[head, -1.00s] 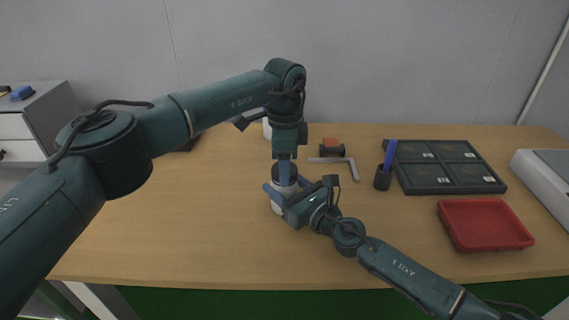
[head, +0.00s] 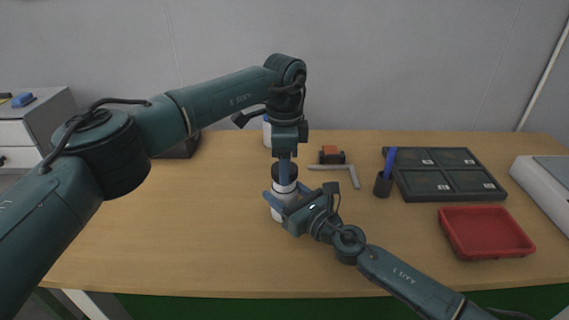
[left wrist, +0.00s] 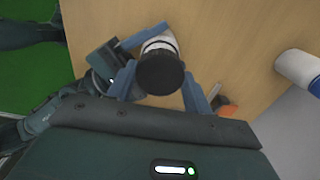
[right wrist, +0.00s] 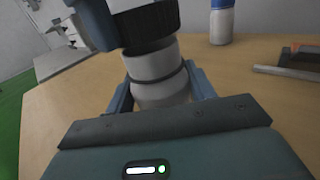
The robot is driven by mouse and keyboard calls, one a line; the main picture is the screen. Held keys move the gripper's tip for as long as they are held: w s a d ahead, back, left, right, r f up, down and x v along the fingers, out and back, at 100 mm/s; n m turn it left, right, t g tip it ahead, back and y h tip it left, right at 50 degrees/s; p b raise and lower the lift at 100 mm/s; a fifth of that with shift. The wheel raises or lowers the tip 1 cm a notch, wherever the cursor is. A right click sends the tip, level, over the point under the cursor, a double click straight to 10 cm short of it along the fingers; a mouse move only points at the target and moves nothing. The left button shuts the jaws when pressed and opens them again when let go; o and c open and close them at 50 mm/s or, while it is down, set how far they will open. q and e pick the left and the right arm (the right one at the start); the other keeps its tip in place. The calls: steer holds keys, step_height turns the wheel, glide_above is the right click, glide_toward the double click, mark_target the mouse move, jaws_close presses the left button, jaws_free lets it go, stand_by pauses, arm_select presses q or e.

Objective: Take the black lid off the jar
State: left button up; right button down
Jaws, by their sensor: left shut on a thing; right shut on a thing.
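The white jar (head: 281,211) stands on the table in front of me, with a dark band around it. The black ridged lid (left wrist: 160,72) is at its top, and it also shows in the right wrist view (right wrist: 146,24). My left gripper (head: 285,170) comes down from above and is shut on the lid, one finger on each side. My right gripper (right wrist: 160,85) is shut on the jar's body from the side. White shows between lid and band, and the lid looks slightly tilted against the body. I cannot tell whether lid and jar still touch.
Behind stand a white bottle (right wrist: 222,22), an orange-and-black item (head: 331,155) and an L-shaped grey tool (head: 345,168). To the right are a pen cup (head: 383,186), a black divided tray (head: 450,197) and a red tray (head: 485,208). The table's left front is clear.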

arm_select(q)
steer(key=shift+r, duration=2)
arm_select(e)
steer(key=shift+c, duration=2.2)
jaws_free()
